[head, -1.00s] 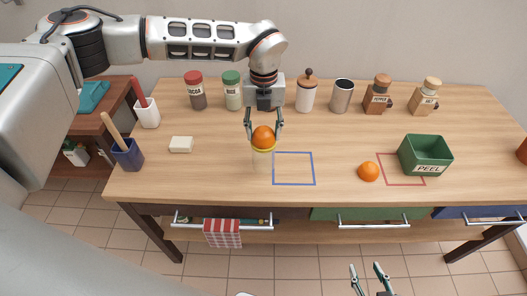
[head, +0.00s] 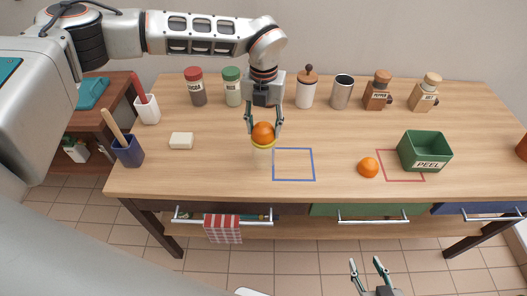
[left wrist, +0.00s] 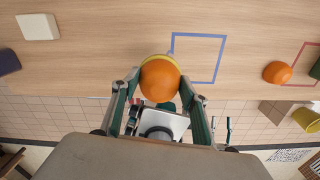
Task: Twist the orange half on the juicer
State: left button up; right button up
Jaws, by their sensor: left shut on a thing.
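An orange half (head: 262,131) sits dome up on the juicer (head: 262,149), whose yellow rim shows just under it. The juicer's clear lower part is faint against the table. My left gripper (head: 264,126) comes from above and is shut on this orange half, one finger on each side. In the left wrist view the orange half (left wrist: 160,80) lies between the fingertips, with the yellow rim (left wrist: 150,60) behind it. Another orange piece (head: 368,167) lies on the table to the right. My right gripper (head: 368,266) is open and empty in front of the table.
A green PEEL box (head: 425,152) stands at the right by a red outlined square (head: 385,178). A blue outlined square (head: 294,164) is bare beside the juicer. Several jars and shakers line the back. A white block (head: 181,141) and blue pot (head: 127,152) stand left.

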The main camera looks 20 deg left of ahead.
pick_arm(q)
jog(key=shift+f+n, duration=0.1)
jog(key=shift+n, duration=0.4)
pick_arm(e)
jog(key=shift+s+f, duration=0.1)
jog(key=shift+f, duration=0.2)
pick_arm(q)
jog(key=shift+s, duration=0.1)
jog(key=shift+c, duration=0.2)
